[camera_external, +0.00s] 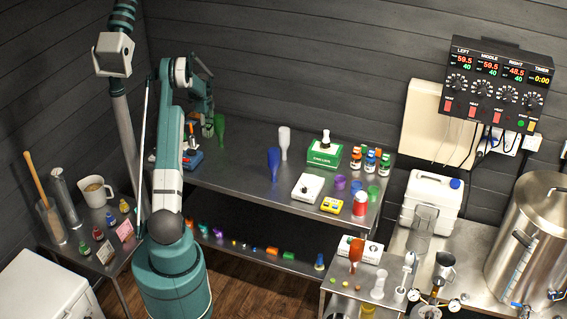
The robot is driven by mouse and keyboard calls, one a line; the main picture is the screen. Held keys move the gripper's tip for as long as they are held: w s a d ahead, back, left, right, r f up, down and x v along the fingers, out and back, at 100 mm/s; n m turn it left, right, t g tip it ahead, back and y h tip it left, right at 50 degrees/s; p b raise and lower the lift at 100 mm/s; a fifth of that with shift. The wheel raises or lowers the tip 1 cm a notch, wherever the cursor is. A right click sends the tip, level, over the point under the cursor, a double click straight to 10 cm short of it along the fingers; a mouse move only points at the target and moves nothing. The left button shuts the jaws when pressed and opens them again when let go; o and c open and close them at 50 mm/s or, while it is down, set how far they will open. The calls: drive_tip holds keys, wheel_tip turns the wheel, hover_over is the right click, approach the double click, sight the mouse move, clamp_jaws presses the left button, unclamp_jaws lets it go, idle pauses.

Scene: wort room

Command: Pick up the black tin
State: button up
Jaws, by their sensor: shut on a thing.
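My gripper (207,131) is small and dark in the external view, over the left end of the long steel table (235,173), beyond my raised arm. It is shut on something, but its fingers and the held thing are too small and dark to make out. I cannot pick out a black tin for certain anywhere in view.
A green bottle (220,129) stands close beside my gripper. A red-and-blue object (194,160) is near the table's left end. A blue bottle (273,163), a white bottle (284,142) and a green box (324,156) stand farther right. The table's middle is mostly clear.

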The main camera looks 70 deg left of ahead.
drive_tip(key=shift+r, duration=0.1)
drive_tip(key=shift+r, duration=4.95)
